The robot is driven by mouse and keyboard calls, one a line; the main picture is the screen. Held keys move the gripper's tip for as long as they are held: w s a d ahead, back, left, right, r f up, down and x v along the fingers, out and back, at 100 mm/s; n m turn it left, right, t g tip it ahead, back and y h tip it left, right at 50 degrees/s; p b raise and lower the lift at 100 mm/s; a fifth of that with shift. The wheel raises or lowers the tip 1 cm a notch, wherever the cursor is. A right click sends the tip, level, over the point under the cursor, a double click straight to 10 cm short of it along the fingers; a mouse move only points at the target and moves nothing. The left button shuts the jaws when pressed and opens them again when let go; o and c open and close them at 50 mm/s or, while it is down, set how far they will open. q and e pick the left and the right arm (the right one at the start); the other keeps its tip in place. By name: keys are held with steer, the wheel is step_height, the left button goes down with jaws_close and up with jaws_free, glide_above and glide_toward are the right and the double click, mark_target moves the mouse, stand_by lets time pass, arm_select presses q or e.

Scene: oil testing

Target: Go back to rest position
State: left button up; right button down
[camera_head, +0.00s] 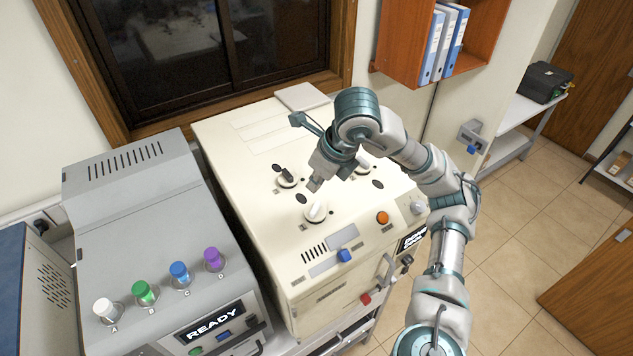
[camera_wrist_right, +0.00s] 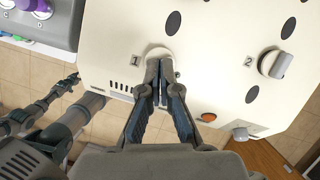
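My right arm reaches in from the lower right in the head view. Its gripper (camera_head: 314,185) is above the cream machine (camera_head: 243,150), just behind a white knob (camera_head: 316,212). In the right wrist view the two fingers (camera_wrist_right: 161,66) are together over the round white base (camera_wrist_right: 158,51) of the knob marked 1. They hide much of that knob, and I see nothing held. The knob marked 2 (camera_wrist_right: 274,63) is to the right in that view. An arm end that looks like my left gripper (camera_wrist_right: 67,86) shows small at the left of the wrist view; its opening is unclear.
A grey machine (camera_head: 130,215) with several coloured caps and a READY display (camera_head: 213,320) stands to the left. The cream machine also carries dark knobs and an orange button (camera_head: 382,217). An orange shelf (camera_head: 400,45) with binders hangs behind my right arm. Tiled floor (camera_head: 520,230) lies to the right.

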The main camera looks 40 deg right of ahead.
steer(key=shift+r, duration=0.85)
